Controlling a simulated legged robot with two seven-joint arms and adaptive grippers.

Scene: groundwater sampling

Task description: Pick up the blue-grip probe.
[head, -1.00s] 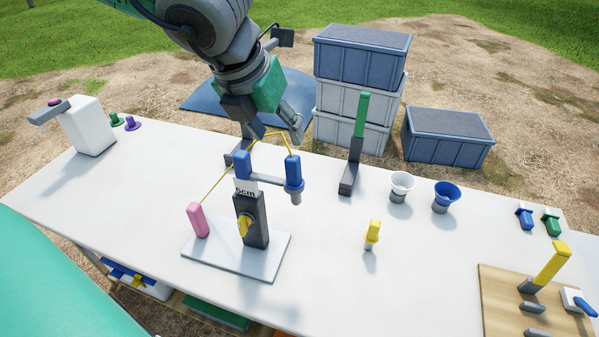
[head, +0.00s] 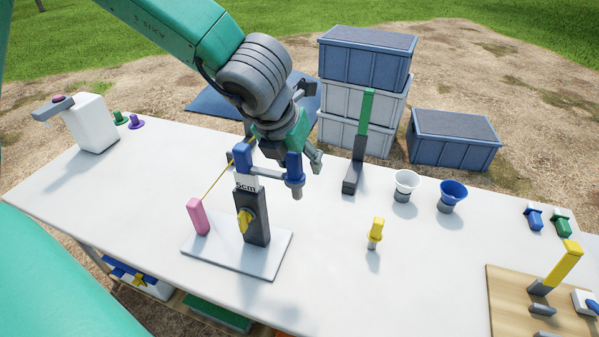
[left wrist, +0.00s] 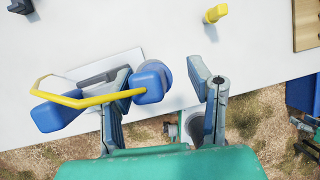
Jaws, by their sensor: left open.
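The blue-grip probe (head: 295,172) hangs upright in a holder arm on the grey stand (head: 257,220), with a yellow cable at its top. In the left wrist view its blue grip (left wrist: 148,88) lies between my spread fingers, closer to the left one. My left gripper (head: 290,153) is open at the probe, reaching in from behind it. I cannot tell whether a finger touches it.
A pink handle (head: 198,217) stands on the stand's white base plate (head: 262,262). A yellow-capped item (head: 376,231), a green-topped post (head: 362,140) and two cups (head: 404,184) stand to the right. The white table between them is clear.

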